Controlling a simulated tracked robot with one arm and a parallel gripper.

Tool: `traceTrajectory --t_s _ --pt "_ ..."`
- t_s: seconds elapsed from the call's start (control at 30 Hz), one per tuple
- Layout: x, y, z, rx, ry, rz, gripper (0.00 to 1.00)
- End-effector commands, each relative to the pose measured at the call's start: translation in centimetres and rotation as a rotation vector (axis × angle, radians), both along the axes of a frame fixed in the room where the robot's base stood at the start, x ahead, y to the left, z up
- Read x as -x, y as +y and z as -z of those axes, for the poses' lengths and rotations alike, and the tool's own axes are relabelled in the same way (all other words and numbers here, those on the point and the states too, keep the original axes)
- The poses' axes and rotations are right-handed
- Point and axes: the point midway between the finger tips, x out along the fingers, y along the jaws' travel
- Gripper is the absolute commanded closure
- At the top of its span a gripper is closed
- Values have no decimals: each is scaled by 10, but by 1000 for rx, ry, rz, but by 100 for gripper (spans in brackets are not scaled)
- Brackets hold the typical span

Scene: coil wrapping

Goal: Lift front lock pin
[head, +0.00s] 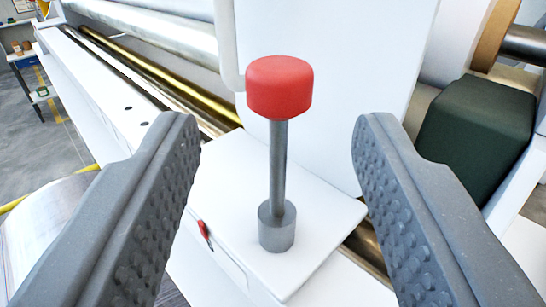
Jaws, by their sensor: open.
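The front lock pin (279,165) stands upright in the middle of the head view. It has a red cylindrical knob (280,88) on a thin grey shaft, which goes down into a short grey collar (276,228) on a white block (318,240). My gripper (278,140) is open, with one grey studded finger to the left of the pin and one to the right. There is clear space between each finger and the pin, and neither seems to touch it. The lower end of the shaft is hidden inside the collar.
A white upright panel (345,60) stands right behind the pin, with a white bent rod (229,50) beside it. Long metal rollers (150,35) and a brass-coloured bar (165,75) run behind on the left. A dark green block (475,145) sits at the right.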

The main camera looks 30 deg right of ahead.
Motion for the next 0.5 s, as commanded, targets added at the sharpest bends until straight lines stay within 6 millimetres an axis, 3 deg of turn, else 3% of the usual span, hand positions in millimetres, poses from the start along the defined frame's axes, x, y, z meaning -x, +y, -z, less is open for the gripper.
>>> traceTrajectory --t_s 0.3,0.5 --pt "47 26 2 -1 -3 -2 54" --pt "59 32 2 -2 0 -1 54"
